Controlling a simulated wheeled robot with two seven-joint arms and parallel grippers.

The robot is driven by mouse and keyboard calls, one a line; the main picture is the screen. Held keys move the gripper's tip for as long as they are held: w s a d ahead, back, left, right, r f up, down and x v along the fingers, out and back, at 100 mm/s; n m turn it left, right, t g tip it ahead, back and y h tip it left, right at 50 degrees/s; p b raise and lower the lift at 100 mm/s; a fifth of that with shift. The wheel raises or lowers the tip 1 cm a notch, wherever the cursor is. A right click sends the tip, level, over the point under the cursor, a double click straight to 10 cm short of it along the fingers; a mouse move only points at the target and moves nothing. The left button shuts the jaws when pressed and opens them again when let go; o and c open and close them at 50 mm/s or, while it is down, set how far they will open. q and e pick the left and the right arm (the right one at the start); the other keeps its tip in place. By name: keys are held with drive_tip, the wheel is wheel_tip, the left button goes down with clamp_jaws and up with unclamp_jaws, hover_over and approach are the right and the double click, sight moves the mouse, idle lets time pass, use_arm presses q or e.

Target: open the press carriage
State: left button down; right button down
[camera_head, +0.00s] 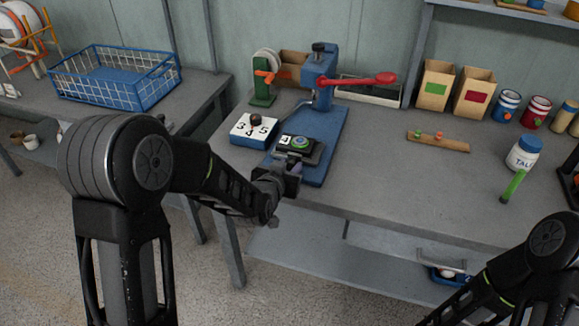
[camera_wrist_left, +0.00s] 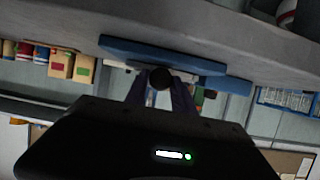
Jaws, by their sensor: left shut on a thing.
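The blue press (camera_head: 322,78) stands on the grey workbench, with a red lever (camera_head: 365,80) pointing right. Its flat blue base (camera_head: 330,145) reaches toward the bench's front edge. The dark carriage (camera_head: 314,154) sits at the front of the base, out in front of the press column, with a green and blue round piece (camera_head: 300,142) on top. My left gripper (camera_head: 287,178) is at the carriage's front, shut on a dark round knob (camera_wrist_left: 160,77) that shows between the fingers in the left wrist view. The join between knob and carriage is mostly hidden. My right gripper is out of view.
Boxes (camera_head: 436,86), jars, a wooden strip (camera_head: 438,142) and a talc bottle (camera_head: 523,153) are to the right. Bench space right of the base is clear.

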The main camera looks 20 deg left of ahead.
use_arm(q)
drive_tip(key=c, duration=1.1)
unclamp_jaws()
drive_tip(key=v, duration=0.7)
drive_tip(key=shift+s+r, duration=0.15)
drive_tip(key=shift+s, duration=0.25)
